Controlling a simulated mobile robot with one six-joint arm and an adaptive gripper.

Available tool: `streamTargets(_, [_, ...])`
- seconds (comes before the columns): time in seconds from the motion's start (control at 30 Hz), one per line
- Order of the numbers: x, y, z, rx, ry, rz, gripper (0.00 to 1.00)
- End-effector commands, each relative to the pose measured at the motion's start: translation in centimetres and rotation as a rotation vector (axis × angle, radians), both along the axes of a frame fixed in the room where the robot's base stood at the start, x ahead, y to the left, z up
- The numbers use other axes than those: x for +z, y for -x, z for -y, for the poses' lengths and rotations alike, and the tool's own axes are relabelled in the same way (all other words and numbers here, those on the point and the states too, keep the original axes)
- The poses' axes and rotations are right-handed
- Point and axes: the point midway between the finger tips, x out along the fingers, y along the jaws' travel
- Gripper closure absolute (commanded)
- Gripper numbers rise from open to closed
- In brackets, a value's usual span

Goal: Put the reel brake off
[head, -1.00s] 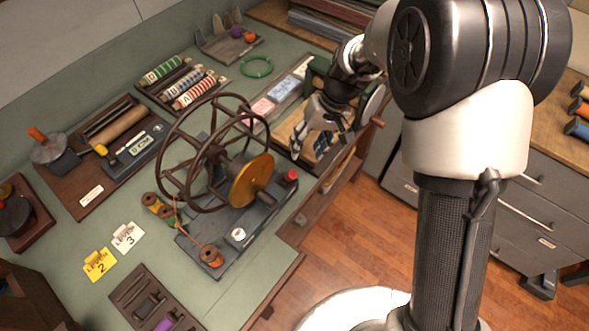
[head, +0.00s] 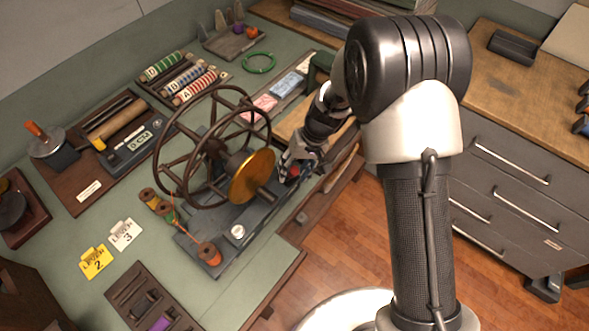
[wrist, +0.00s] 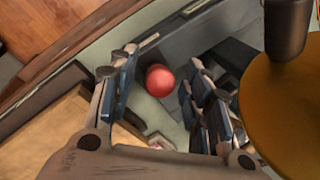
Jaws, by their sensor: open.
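The reel stand (head: 215,225) is a dark base on the green bench. It carries a big brown spoked wheel (head: 163,172) and a brass disc (head: 252,176). A red knob, which showed at the base's right end earlier, is now largely hidden by my gripper in the head view. In the wrist view the red knob (wrist: 160,81) appears between the fingers of my gripper (wrist: 160,90). The fingers are open and stand apart from the knob on both sides. The brass disc (wrist: 285,110) is close by at the right of the wrist view.
A wooden tray edge (wrist: 60,135) is near my gripper. The bench front at lower right is clear.

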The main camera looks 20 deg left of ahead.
Motion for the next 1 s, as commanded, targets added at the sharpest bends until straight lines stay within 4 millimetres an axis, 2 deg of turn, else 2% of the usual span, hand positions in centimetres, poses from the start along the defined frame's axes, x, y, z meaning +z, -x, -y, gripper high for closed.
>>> streamTargets(0.07, [0.02,0.0,0.01,0.0,0.0,0.0,0.55])
streamTargets(0.73, [0.03,0.02,0.02,0.0,0.0,-0.001,1.0])
streamTargets(1.0, [0.03,0.02,0.02,0.0,0.0,-0.001,1.0])
